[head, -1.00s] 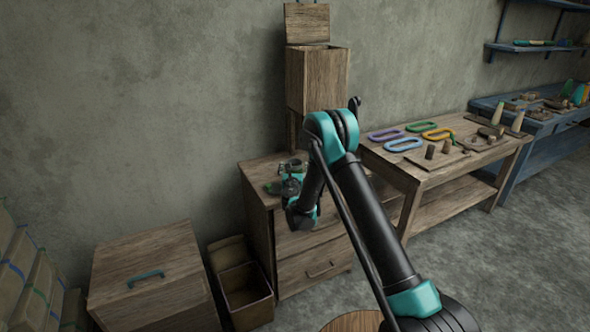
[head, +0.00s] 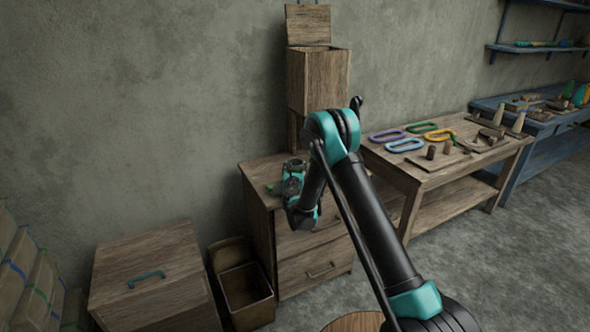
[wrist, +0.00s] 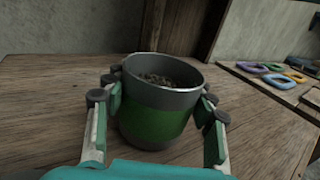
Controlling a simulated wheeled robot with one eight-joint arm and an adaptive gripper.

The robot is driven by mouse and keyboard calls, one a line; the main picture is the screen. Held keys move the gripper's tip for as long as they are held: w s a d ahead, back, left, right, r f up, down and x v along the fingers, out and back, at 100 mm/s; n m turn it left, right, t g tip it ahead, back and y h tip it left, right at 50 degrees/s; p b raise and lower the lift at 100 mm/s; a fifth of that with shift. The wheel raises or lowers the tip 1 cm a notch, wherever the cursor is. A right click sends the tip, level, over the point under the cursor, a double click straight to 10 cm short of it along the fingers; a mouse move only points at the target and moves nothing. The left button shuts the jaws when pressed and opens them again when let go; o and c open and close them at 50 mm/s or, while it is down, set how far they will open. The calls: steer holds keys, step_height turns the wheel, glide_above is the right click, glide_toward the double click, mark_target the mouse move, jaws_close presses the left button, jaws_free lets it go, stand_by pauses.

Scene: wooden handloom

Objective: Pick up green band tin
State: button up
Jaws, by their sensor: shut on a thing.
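The green band tin (wrist: 158,100) is a grey metal can with a wide green band. It is open at the top and holds dark, grainy contents. In the wrist view it stands upright at or just above the wooden cabinet top (wrist: 50,100); I cannot tell whether its base touches. My gripper (wrist: 158,112) has one finger on each side of the tin and is shut on it. In the head view my gripper (head: 290,172) is over the cabinet top, and the arm largely hides the tin.
To the right, a wooden table (head: 420,172) carries coloured loops and small wooden pieces. A lidded chest (head: 150,262) and an open bin (head: 246,290) stand at the lower left.

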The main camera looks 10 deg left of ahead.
step_height(320, 180, up, 20)
steer(key=shift+f, duration=0.25)
steer(key=shift+d, duration=0.1)
stand_by(0.5)
